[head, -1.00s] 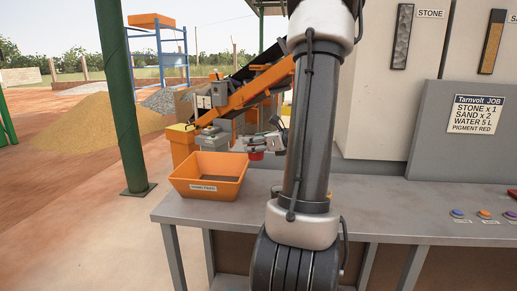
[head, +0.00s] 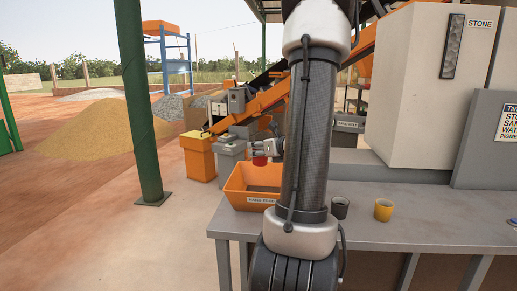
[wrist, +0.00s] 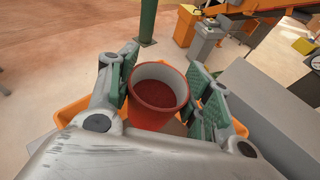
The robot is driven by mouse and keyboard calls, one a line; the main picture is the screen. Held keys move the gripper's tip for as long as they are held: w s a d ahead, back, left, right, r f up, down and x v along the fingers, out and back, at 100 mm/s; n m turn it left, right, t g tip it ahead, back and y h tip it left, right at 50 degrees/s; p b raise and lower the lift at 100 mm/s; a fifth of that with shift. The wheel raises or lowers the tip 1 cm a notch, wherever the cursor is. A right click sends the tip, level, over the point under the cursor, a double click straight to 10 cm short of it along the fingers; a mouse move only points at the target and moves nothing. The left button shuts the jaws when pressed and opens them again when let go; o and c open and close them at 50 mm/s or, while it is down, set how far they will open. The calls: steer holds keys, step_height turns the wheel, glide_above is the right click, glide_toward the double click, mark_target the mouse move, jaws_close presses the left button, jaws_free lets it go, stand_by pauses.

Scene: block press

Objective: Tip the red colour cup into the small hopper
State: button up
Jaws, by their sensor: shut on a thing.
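My gripper (head: 266,150) is shut on the red colour cup (head: 260,160), partly behind my arm in the head view. In the wrist view the cup (wrist: 155,112) stands upright between the two green-padded fingers (wrist: 160,92), with dark red powder inside. An orange open hopper (head: 235,188) with a label that seems to read "HAND FEED" sits at the bench's left end. The cup appears above this hopper's back edge. Orange hopper edges (wrist: 70,110) show below and beside the cup in the wrist view. My arm hides the hopper's right side.
A dark cup (head: 340,207) and a yellow cup (head: 383,210) stand on the grey bench (head: 440,228) to the right. An orange conveyor (head: 262,104) and grey and orange boxes are behind. A green post (head: 139,100) stands left.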

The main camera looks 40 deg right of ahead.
steer(key=m+y, duration=0.2)
steer(key=shift+d+f+m+g, duration=0.15)
steer(key=shift+f+m+g, duration=0.25)
steer(key=f+m+y, duration=0.1)
steer(key=m+y, duration=0.1)
steer(key=shift+d+f+m+g, duration=0.3)
steer(key=shift+d+f+m, duration=0.05)
steer(key=shift+d+m, duration=0.05)
steer(key=f+m+y, duration=0.1)
steer(key=m, duration=0.1)
steer(key=d+f+m+y, duration=0.1)
steer(key=y, duration=0.1)
steer(key=shift+w+d+f+m+y, duration=0.1)
steer(key=shift+w+m+y, duration=0.05)
steer(key=shift+m+y, duration=0.2)
steer(key=m+y, duration=0.1)
steer(key=d+f+m+y, duration=0.1)
steer(key=shift+w+m, duration=0.1)
steer(key=shift+m, duration=0.25)
steer(key=shift+h, duration=0.25)
